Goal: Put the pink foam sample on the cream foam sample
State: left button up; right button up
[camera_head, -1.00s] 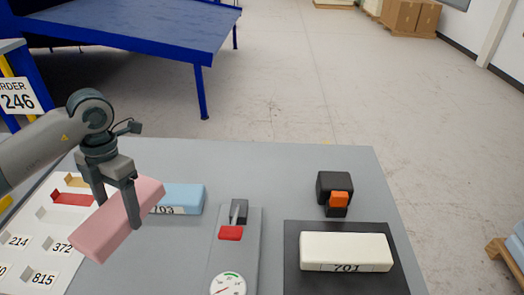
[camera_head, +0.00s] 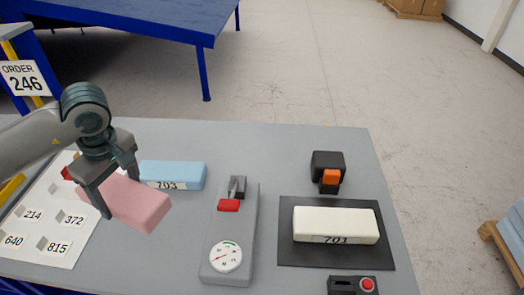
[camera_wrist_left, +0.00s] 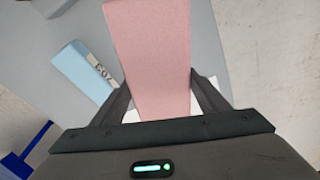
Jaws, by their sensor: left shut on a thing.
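The pink foam sample (camera_head: 136,204) is a long block held in my left gripper (camera_head: 112,192), above the left part of the grey table. In the left wrist view the pink sample (camera_wrist_left: 150,55) sits between the two fingers (camera_wrist_left: 158,95). The cream foam sample (camera_head: 335,225), labelled 701, lies on a black mat (camera_head: 295,258) at the right of the table. The left gripper is well to the left of it. My right gripper is not in view.
A blue foam block (camera_head: 175,173) labelled 703 lies behind the pink one. A grey device with a gauge (camera_head: 227,256) and red lever stands mid-table. A black and orange device (camera_head: 328,172) and a red-button box (camera_head: 353,285) flank the mat. A white numbered sheet (camera_head: 45,240) lies left.

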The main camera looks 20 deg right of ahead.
aim_at(336, 221)
jog(key=k+l+z, duration=0.15)
jog(key=k+z, duration=0.15)
jog(key=k, duration=0.25)
jog(key=k+l+z, duration=0.35)
jog(key=k, duration=0.15)
